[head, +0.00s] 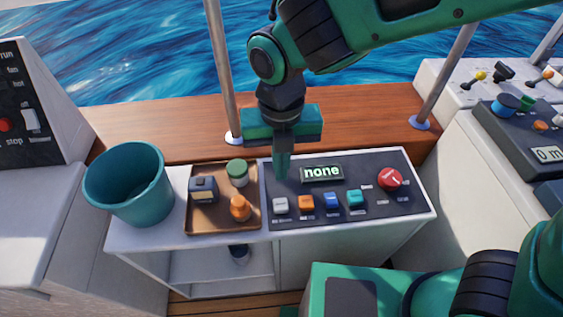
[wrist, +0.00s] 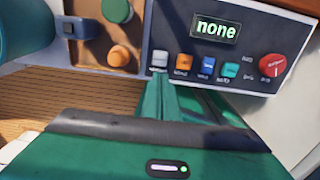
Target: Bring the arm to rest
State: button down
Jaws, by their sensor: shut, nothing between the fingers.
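My gripper (head: 282,165) is green and hangs down from the arm above the dark control panel (head: 408,204) in the head view. Its fingers are closed together with nothing between them. In the wrist view the shut fingertips (wrist: 159,80) appear just below the white switch (wrist: 159,59). I cannot tell whether they touch the panel. The panel carries a display (head: 321,172) reading "none", a row of white, orange, blue and teal switches, and a red knob (head: 390,178). My arm reaches in from the upper right of the head view.
A brown tray (head: 222,224) left of the panel holds a dark blue box, a green-topped jar and an orange item. A teal bucket (head: 130,185) stands further left. A metal post (head: 222,70) rises behind the counter. Another console (head: 525,120) is at the right.

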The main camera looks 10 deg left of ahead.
jog(key=shift+r, duration=0.15)
dwell(0.4)
jog(key=w+d+r+m, duration=0.2)
jog(key=w+d+m, duration=0.2)
jog(key=d+m, duration=0.75)
jog(key=w+d+r+m, duration=0.25)
jog(key=d+m, duration=0.65)
jog(key=d, duration=0.5)
jog(key=s+d+m, duration=0.6)
jog(key=d+m, duration=0.4)
jog(key=m, duration=0.2)
jog(key=s+d+m, duration=0.7)
jog(key=d+m, duration=0.3)
jog(key=m, duration=0.2)
jog(key=shift+s+d+r+m, duration=0.2)
jog(key=shift+s+m, duration=0.1)
jog(key=shift+m, duration=0.05)
